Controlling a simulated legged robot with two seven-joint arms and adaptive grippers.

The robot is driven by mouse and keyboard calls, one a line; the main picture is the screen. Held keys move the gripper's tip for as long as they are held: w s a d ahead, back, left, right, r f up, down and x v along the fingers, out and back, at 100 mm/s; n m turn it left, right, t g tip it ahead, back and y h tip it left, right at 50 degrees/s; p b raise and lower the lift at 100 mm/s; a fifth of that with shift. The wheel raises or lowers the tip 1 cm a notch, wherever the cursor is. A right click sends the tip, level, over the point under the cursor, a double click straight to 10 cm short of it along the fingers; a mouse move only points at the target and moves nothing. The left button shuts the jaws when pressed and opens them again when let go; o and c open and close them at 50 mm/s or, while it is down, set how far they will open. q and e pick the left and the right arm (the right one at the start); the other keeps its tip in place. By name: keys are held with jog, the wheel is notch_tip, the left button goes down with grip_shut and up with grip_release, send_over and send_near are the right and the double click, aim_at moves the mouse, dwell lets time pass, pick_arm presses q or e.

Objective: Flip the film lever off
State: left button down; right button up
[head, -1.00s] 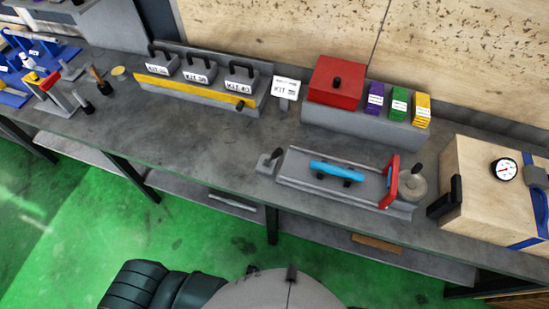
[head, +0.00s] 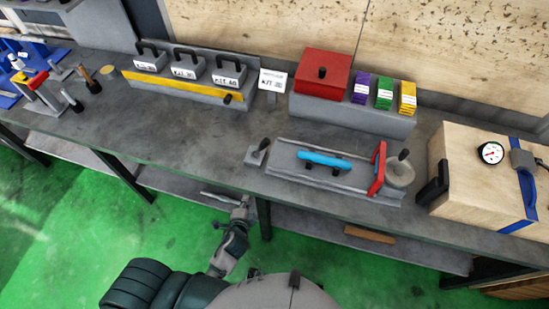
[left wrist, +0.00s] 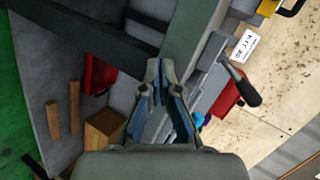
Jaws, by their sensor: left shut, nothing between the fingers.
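A small lever (head: 264,145) with a black knob stands on a grey block at the left end of a low grey fixture (head: 290,178); I cannot tell for certain that it is the film lever. In the left wrist view a black-knobbed lever (left wrist: 241,86) leans out over the bench, to the right of the fingers. My left gripper (head: 240,203) is in front of the bench edge, below and left of that lever, apart from it. In the left wrist view the gripper (left wrist: 160,64) is shut and empty. My right gripper is not in view.
The fixture bears a blue handle (head: 323,159) and a red upright part (head: 378,168). A wooden box with a gauge (head: 490,153) stands at the right. Behind are a red box (head: 321,76) and the kit rack (head: 185,90).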

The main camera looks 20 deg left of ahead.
aim_at(260, 148)
pick_arm(q)
jog(key=w+d+r+m+t+h, duration=0.3)
jog(key=d+r+m+t, duration=0.2)
jog(key=r+m, duration=0.5)
jog(key=shift+d+r+h, duration=0.4)
jog(key=shift+d+r, duration=0.1)
jog(key=shift+d, duration=0.65)
jog(key=shift+w, duration=0.15)
jog(key=w, duration=0.6)
jog(key=w+d+p, duration=0.1)
jog(key=w, duration=0.3)
jog(key=shift+f, duration=0.1)
jog(key=shift+w+a+r+p, duration=0.25)
jog(key=shift+a+r+p, duration=0.1)
jog(key=shift+a, duration=0.2)
jog(key=shift+w+a+r+p, duration=0.2)
jog(key=shift+a+p, duration=0.1)
jog(key=shift+a, duration=0.2)
jog(key=shift+w+a+r, duration=0.15)
jog(key=shift+a+r, duration=0.05)
jog(key=shift+a, duration=0.55)
